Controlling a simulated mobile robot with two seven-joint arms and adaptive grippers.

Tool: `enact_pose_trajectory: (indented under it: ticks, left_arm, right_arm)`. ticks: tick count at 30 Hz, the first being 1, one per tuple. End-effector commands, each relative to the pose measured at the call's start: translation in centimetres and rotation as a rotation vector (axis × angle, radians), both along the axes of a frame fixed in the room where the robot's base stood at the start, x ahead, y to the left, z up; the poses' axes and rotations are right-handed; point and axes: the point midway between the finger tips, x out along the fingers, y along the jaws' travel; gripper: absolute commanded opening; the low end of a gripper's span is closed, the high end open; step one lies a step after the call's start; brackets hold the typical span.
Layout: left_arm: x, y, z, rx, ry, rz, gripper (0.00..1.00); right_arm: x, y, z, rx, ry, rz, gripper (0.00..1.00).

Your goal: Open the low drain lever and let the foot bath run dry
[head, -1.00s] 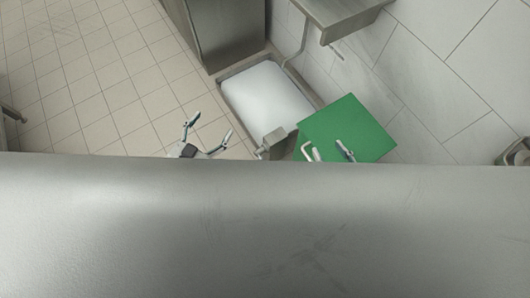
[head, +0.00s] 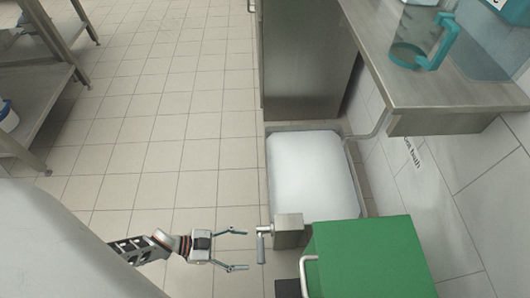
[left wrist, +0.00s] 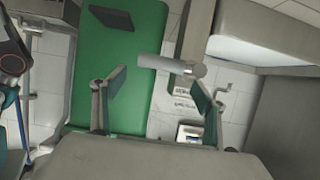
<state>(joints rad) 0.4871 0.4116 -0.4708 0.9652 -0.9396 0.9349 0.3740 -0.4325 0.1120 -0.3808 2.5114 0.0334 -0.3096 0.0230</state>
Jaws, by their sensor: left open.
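The foot bath (head: 310,175) is a low basin full of pale white liquid on the floor. A grey metal block (head: 288,233) stands at its near edge. The drain lever (head: 261,247) is a short grey cylindrical handle on the block's left side. My left gripper (head: 238,250) is open and empty, just left of the lever, fingertips pointing at it with a small gap. In the left wrist view the lever (left wrist: 162,64) lies beyond and between the open fingers (left wrist: 157,97). My right gripper cannot be made out.
A green box (head: 365,258) with a pale handle stands right of the block. A steel counter (head: 430,92) with a teal-handled jug (head: 412,50) overhangs at the upper right. A steel cabinet (head: 308,65) stands behind the bath. Tiled floor (head: 165,140) is clear to the left.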

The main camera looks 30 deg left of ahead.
Motion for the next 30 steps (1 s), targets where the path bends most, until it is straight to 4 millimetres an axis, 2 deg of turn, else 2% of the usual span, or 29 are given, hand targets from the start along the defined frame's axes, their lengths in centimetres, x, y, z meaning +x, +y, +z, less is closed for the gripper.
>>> enact_pose_trajectory:
  ticks: [6,12,24,25,30]
  left_arm:
    - [1.5,-2.8,-1.5,-0.003,0.004,0.001,0.72]
    - [2.8,-4.7,-2.5,-0.002,0.004,0.002,0.72]
    - [3.6,-5.4,-2.6,-0.001,0.000,0.001,0.72]
    - [3.6,-5.4,-2.5,-0.001,0.000,0.001,0.70]
    - [3.5,-5.4,-2.5,-0.001,0.000,0.001,0.25]
  right_arm:
    - [-0.6,1.1,-0.7,0.082,0.029,-0.023,0.40]
    - [-0.9,1.9,-0.8,0.149,0.047,-0.043,0.40]
    - [-0.9,2.3,-0.6,0.181,0.049,-0.053,0.40]
    - [-0.9,2.3,-0.6,0.181,0.049,-0.053,0.40]
    - [-0.9,2.3,-0.6,0.180,0.049,-0.053,0.40]
